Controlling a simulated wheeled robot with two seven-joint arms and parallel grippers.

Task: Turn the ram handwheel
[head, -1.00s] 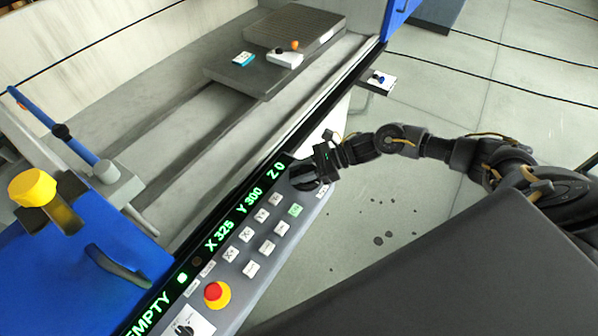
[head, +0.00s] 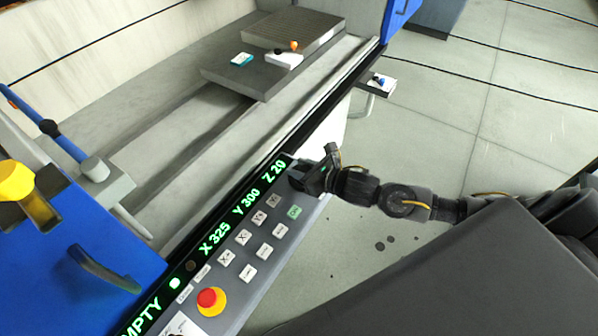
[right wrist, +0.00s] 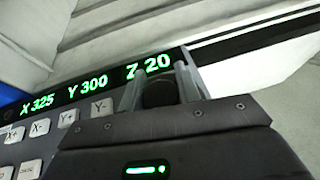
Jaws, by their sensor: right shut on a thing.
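The ram handwheel (right wrist: 158,94) is a dark round knob at the right end of the grey control panel (head: 262,272). In the right wrist view it sits between my two fingers, partly hidden by the gripper body. My right gripper (head: 303,174) is shut on the handwheel; in the head view it covers most of it. The green display (head: 222,232) beside it reads X 325, Y 300, Z 20; its readout also shows in the right wrist view (right wrist: 93,87). My left gripper is not in view.
A red emergency stop (head: 210,298) and several white keys are on the panel. Beyond lies the machine bed with a dark block (head: 232,76) bearing small items. A small shelf (head: 376,87) stands out at the right. Open floor lies right of the panel.

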